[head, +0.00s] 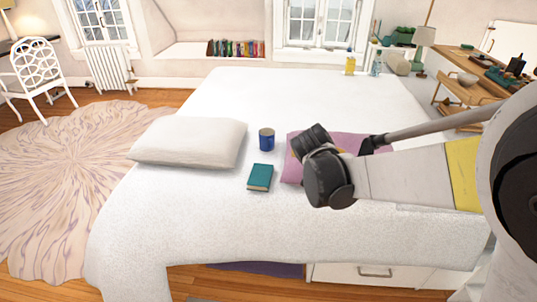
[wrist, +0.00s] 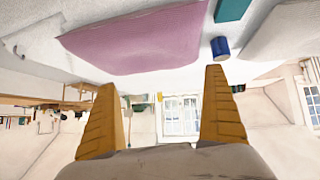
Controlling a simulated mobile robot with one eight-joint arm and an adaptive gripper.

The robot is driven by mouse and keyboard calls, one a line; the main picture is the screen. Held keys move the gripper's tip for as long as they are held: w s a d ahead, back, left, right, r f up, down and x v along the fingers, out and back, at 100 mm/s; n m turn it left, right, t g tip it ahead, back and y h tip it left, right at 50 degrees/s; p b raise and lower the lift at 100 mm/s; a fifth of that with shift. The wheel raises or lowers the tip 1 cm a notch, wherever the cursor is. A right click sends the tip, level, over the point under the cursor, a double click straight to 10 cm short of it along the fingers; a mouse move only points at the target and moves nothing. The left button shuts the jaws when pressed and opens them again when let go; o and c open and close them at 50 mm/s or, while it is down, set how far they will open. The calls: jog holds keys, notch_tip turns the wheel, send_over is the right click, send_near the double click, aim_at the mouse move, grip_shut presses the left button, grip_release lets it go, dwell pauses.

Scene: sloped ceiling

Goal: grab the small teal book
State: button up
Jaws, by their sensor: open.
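The small teal book (head: 260,176) lies flat on the white bed (head: 215,215), in front of a blue can. In the wrist view, which looks upside down, part of the teal book (wrist: 232,9) shows at the top edge, right of centre. My gripper shows in the wrist view as two yellow-brown fingers (wrist: 165,115), spread wide apart with nothing between them. In the head view my arm reaches in from the right, and its dark end is above the purple pillow, right of the book. The fingers are hidden there.
The blue can (head: 266,139) stands just behind the book. A white pillow (head: 190,141) lies to the left and the purple pillow (head: 294,171) to the right. The bed in front of the book is clear. A side table (head: 480,68) holding several items stands at right.

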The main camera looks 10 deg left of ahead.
jog(key=w+a+f+t, duration=0.2)
jog(key=w+a+f, duration=0.65)
jog(key=a, duration=0.25)
jog(key=t+y+p, duration=0.1)
jog(key=t, duration=0.1)
send_near(260, 175)
jog(key=b+x, duration=0.1)
jog(key=x, duration=0.3)
jog(key=shift+w+d, duration=0.2)
jog(key=shift+w+f+b, duration=0.25)
jog(key=shift+w+b, duration=0.15)
jog(key=shift+w, duration=0.2)
jog(key=b+x, duration=0.1)
jog(key=x, duration=0.1)
jog(key=b+x, duration=0.1)
jog(key=x, duration=0.1)
jog(key=shift+w+f+b, duration=0.2)
jog(key=shift+f+b, duration=0.2)
jog(key=shift+w, duration=0.2)
jog(key=shift+r, duration=0.15)
jog(key=c, duration=1.4)
